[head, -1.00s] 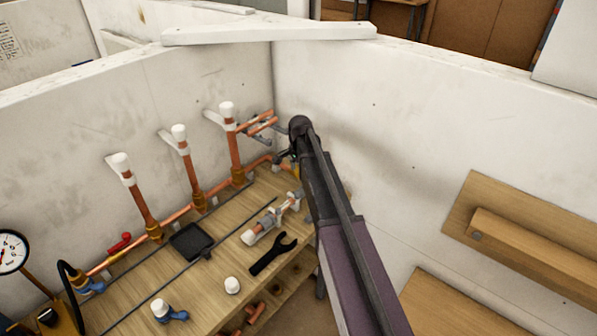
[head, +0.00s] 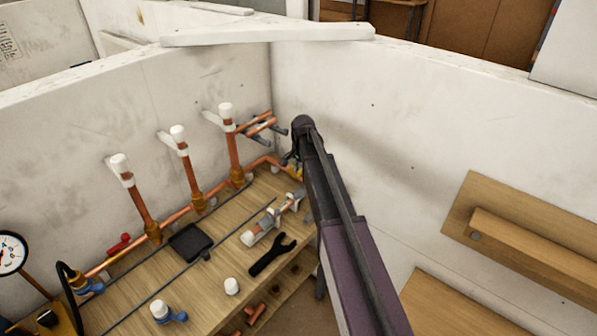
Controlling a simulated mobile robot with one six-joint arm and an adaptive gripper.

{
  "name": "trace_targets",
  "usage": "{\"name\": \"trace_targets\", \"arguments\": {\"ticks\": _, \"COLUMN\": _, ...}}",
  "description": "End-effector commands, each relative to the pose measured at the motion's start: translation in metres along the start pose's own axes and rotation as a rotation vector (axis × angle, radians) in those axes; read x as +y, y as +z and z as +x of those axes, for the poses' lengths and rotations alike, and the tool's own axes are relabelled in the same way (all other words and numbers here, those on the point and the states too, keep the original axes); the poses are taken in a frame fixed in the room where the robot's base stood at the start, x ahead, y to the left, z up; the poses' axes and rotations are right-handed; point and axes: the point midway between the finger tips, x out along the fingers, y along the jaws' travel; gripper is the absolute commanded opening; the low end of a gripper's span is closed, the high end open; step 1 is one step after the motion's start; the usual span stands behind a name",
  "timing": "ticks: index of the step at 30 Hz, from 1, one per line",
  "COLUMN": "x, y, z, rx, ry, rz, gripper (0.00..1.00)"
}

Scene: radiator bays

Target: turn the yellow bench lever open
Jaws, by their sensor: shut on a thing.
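The yellow bench lever (head: 297,172) shows as a small yellow patch at the back right corner of the bench, at the end of the copper pipe run. My gripper (head: 291,160) is dark, reaches down at that corner and is shut on the yellow lever. My own arm covers most of the lever and part of the jaws, so the lever's exact angle cannot be told.
The wooden bench (head: 222,225) carries copper risers with white caps, a red lever (head: 119,243), a black tray (head: 190,242), a black wrench (head: 272,255) and a pressure gauge (head: 12,252). White walls (head: 400,130) close the corner behind and right of my arm.

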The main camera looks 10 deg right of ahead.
Motion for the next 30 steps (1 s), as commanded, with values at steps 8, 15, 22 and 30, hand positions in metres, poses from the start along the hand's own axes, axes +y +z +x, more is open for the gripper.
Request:
{"name": "trace_targets", "arguments": {"ticks": 8, "x": 0.004, "y": -0.012, "z": 0.000, "rx": -0.012, "ry": 0.001, "rz": -0.217, "gripper": 0.00}}
{"name": "trace_targets", "arguments": {"ticks": 15, "x": 0.006, "y": -0.020, "z": 0.000, "rx": -0.019, "ry": 0.001, "rz": -0.372, "gripper": 0.00}}
{"name": "trace_targets", "arguments": {"ticks": 22, "x": 0.006, "y": -0.024, "z": 0.000, "rx": -0.022, "ry": 0.001, "rz": -0.448, "gripper": 0.00}}
{"name": "trace_targets", "arguments": {"ticks": 30, "x": 0.006, "y": -0.025, "z": 0.000, "rx": -0.022, "ry": 0.001, "rz": -0.462, "gripper": 0.00}}
